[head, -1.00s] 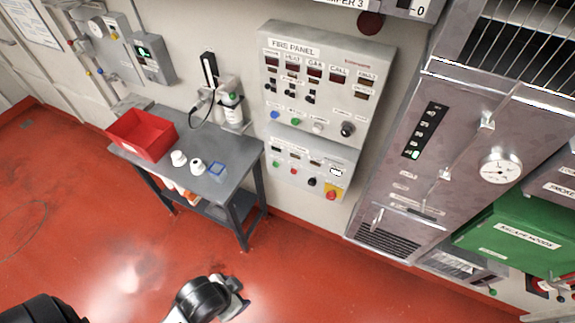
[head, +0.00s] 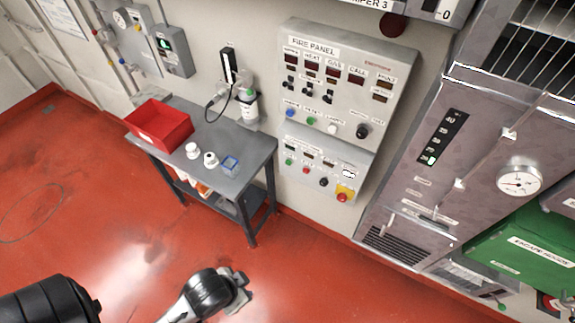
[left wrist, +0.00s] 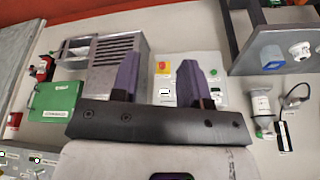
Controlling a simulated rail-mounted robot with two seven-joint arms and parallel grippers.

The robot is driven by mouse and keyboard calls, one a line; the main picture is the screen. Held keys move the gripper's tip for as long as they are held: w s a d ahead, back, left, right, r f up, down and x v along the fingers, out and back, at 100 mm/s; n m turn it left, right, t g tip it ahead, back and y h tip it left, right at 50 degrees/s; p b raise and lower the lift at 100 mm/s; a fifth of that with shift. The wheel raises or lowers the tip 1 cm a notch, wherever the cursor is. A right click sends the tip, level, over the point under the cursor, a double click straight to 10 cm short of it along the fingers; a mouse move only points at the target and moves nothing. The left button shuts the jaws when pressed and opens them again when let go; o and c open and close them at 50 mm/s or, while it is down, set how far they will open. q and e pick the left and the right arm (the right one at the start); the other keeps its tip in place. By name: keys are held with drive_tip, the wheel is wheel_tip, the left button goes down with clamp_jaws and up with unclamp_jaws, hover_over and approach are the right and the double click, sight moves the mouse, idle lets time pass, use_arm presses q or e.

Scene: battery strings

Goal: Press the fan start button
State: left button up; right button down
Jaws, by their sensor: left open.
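Below the fire panel (head: 345,85), a smaller grey panel (head: 318,178) on the wall carries a row of buttons. A green button (head: 289,162), a red one (head: 306,170), a black knob (head: 323,182) and a red button on yellow (head: 343,195) show there. Its labels are too small to read. My left gripper (left wrist: 160,68) has two purple fingers, apart and empty, pointing at the wall. The small panel shows behind and between them, the green button (left wrist: 213,72) right of the right finger. In the head view a jointed arm end of mine is low, well short of the panel.
A grey table (head: 230,140) with a red bin (head: 160,125), white bottles and a blue-edged item stands left of the panels. A metal cabinet with a gauge (head: 519,180) and a green box (head: 520,245) are on the right. The red floor before the panel is clear.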

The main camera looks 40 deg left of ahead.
use_arm(q)
clamp_jaws()
idle(1.3)
